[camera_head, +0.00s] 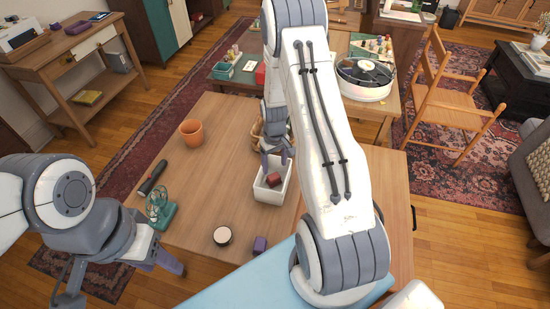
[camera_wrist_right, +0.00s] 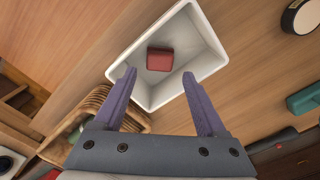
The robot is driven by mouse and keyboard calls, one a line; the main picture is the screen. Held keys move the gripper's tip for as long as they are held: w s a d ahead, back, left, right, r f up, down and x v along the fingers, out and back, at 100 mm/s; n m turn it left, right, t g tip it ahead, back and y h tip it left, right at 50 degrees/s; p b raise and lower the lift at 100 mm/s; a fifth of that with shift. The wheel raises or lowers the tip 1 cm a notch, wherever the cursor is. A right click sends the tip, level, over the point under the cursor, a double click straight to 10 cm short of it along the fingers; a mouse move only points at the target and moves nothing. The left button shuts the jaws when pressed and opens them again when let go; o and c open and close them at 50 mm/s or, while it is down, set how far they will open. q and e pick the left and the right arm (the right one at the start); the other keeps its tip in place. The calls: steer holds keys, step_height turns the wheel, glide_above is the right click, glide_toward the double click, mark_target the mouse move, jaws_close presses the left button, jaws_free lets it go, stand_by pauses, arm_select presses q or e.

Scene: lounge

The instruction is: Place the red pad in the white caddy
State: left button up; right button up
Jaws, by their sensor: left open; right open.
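The white caddy (camera_head: 268,197) stands on the wooden table in the head view, and its open top shows in the right wrist view (camera_wrist_right: 212,58). The red pad (camera_head: 273,180) lies inside the caddy; in the right wrist view the pad (camera_wrist_right: 160,59) rests on the caddy floor, clear of the fingers. My right gripper (camera_head: 274,158) is over the caddy's far end. Its fingers (camera_wrist_right: 160,78) are spread apart with nothing between them. My left gripper (camera_head: 170,262) is open and empty at the table's near left edge. My right arm hides part of the table.
A purple block (camera_head: 260,244) and a round dark-sided item (camera_head: 222,236) lie nearer me. A wicker basket (camera_head: 257,130) stands behind the caddy.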

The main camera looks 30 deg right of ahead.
mark_target(275, 178)
steer(key=s+a+r+n, duration=0.2)
steer(key=s+a+r, duration=0.1)
steer(key=a+r, duration=0.65)
steer(key=s+a+r+n, duration=0.2)
steer(key=s+a+r, duration=0.1)
steer(key=a+r, duration=0.6)
steer(key=s+a+r+n, duration=0.2)
steer(key=s+a+r, duration=0.1)
steer(key=s, duration=0.5)
steer(key=s+a+r+n+y, duration=0.1)
steer(key=s+a+r, duration=0.2)
steer(key=s+a, duration=0.3)
steer(key=s, duration=0.3)
steer(key=shift+s+n, duration=0.25)
steer(key=shift+n, duration=0.15)
